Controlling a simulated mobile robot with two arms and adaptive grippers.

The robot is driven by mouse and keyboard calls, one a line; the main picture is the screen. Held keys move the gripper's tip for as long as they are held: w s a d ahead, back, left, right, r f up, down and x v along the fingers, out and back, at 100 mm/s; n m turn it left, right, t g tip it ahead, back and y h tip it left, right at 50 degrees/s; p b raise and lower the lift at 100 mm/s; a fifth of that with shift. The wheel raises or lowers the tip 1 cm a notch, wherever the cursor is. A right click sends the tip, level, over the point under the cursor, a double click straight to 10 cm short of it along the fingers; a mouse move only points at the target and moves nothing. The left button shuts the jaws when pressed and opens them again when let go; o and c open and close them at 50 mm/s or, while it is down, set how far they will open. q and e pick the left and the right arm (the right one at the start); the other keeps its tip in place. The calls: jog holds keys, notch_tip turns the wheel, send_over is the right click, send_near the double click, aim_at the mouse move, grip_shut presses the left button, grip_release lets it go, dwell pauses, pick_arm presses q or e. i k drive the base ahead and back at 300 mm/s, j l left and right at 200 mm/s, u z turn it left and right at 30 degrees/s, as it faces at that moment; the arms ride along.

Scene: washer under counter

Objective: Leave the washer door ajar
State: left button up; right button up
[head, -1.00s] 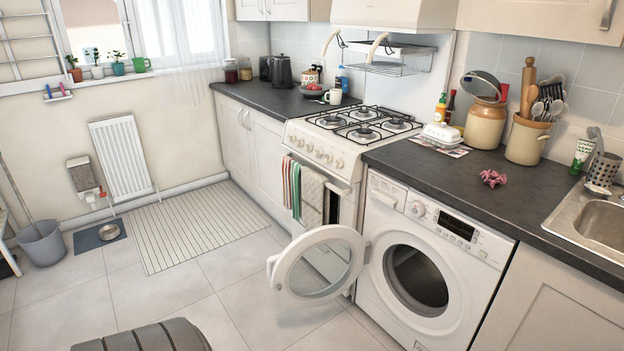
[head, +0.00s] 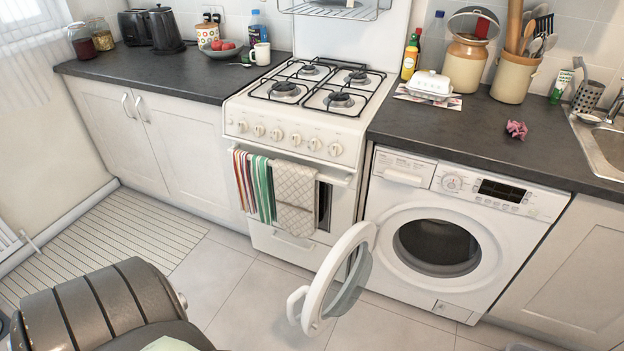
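The white washer (head: 408,265) stands under the dark counter, right of the cooker. Its round door (head: 342,272) is wide open, swung out to the left on its left-side hinge and reaching in front of the cooker. The door's handle (head: 296,304) is on the edge farthest from the washer. The dark drum opening (head: 437,246) is uncovered, and I see no laundry in it. Neither of my grippers is in view.
The cooker (head: 290,135) has towels (head: 254,187) hanging on its front rail, behind the open door. A white cupboard (head: 567,275) adjoins the washer on the right. Tiled floor (head: 235,290) is clear left of the door. A ribbed mat (head: 120,240) lies farther left.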

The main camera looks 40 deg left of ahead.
aim_at(313, 322)
jog(key=k+j, duration=0.1)
jog(key=j, duration=0.3)
jog(key=k+j+z, duration=0.1)
jog(key=j, duration=0.3)
jog(key=k+j, duration=0.1)
jog(key=j, duration=0.3)
jog(key=k+j+z, duration=0.1)
jog(key=j, duration=0.25)
jog(key=k+j, duration=0.1)
jog(key=j, duration=0.3)
jog(key=k+j+z, duration=0.1)
jog(key=j, duration=0.3)
jog(key=k+j, duration=0.15)
jog(key=j, duration=0.2)
jog(key=z, duration=0.05)
